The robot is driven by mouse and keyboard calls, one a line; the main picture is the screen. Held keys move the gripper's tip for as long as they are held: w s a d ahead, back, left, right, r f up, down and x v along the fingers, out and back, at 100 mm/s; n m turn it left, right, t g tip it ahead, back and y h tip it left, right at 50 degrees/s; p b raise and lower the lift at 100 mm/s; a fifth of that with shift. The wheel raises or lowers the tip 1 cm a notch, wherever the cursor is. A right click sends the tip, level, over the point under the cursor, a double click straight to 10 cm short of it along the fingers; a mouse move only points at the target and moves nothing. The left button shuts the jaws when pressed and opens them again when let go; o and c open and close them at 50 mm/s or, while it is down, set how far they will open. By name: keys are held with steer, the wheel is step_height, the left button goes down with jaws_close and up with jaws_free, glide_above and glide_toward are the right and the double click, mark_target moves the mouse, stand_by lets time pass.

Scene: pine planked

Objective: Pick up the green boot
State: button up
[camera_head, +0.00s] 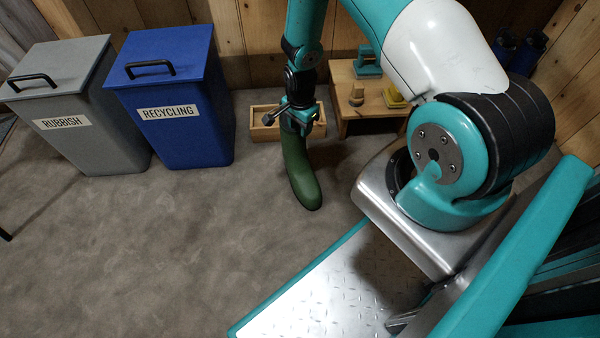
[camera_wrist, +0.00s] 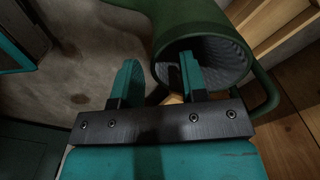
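The green boot (camera_head: 298,172) is on or just above the grey floor in the head view, toe towards the viewer; I cannot tell whether it touches the floor. My gripper (camera_head: 296,122) is at the top of its shaft. In the wrist view the boot (camera_wrist: 185,18) shows its round ribbed opening and a side loop. My gripper (camera_wrist: 158,78) has its fingers apart, the right one inside the opening and the left one outside. The boot's near rim lies between them, with a gap seen beside the left finger.
A low wooden crate (camera_head: 262,133) stands behind the boot. A small wooden table (camera_head: 347,78) with several small objects is to the right. A blue recycling bin (camera_head: 190,115) and a grey rubbish bin (camera_head: 85,130) stand left.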

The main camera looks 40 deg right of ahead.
step_height(320, 180, down, 4)
steer(key=shift+d+r+b, duration=0.1)
steer(key=shift+b, duration=0.75)
jaws_close()
stand_by(0.6)
